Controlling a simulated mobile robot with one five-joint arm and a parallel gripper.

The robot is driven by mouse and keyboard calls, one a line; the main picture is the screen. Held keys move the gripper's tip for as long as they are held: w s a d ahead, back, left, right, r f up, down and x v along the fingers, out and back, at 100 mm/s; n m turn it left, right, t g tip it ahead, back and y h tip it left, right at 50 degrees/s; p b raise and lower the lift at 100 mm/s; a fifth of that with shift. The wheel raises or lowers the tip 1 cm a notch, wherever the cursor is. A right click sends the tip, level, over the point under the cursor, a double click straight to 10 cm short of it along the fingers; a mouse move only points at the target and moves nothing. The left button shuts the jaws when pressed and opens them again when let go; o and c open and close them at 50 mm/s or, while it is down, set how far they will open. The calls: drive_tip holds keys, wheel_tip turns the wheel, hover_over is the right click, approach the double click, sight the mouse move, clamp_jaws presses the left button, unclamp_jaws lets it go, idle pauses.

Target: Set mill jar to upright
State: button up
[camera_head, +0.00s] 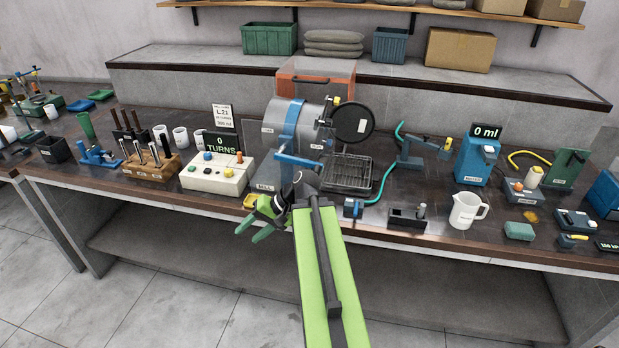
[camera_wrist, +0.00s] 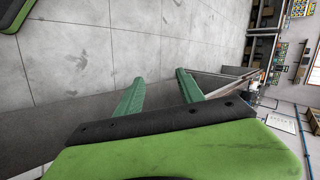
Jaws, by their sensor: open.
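The mill jar (camera_head: 283,124) is a large grey metal drum with a blue band around its middle. It lies on its side in a frame at the back middle of the bench. A round dark lid (camera_head: 354,122) with a white label shows at its right end and looks swung aside. A blue bracket or handle (camera_head: 300,160) stands in front of the drum. My gripper (camera_head: 254,224) is open and empty at the bench's front edge, in front of and below the jar, pointing left. In the wrist view its two green fingers (camera_wrist: 161,95) are spread apart over the floor.
A control box reading "0 TURNS" (camera_head: 214,172) stands left of the mill. A wire-grid tray (camera_head: 347,174) sits right of it. A white jug (camera_head: 467,211) and a blue "0 ml" dispenser (camera_head: 477,160) stand farther right. An orange-framed clear guard (camera_head: 315,78) is behind the drum.

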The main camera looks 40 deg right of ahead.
drive_tip(key=s+d+r+m+t+h+b, duration=0.1)
drive_tip(key=s+d+r+m+t, duration=0.25)
drive_tip(key=s+d, duration=0.4)
drive_tip(key=s+d+r+m+t+h+b, duration=0.15)
drive_tip(key=s+d+r+t, duration=0.25)
drive_tip(key=d, duration=0.7)
drive_tip(key=s+d+r+m+t+h+b, duration=0.1)
drive_tip(key=s+d+r+m+t+h, duration=0.25)
drive_tip(key=d, duration=0.55)
drive_tip(key=w+a+f+y+b, duration=0.1)
drive_tip(key=w+a+y, duration=0.1)
drive_tip(key=w, duration=1.4)
drive_tip(key=shift+a, duration=0.7)
drive_tip(key=shift+f+n, duration=0.1)
drive_tip(key=shift+n, duration=0.15)
drive_tip(key=shift+c, duration=0.5)
drive_tip(key=shift+s, duration=0.15)
clamp_jaws()
drive_tip(key=shift+a, duration=0.1)
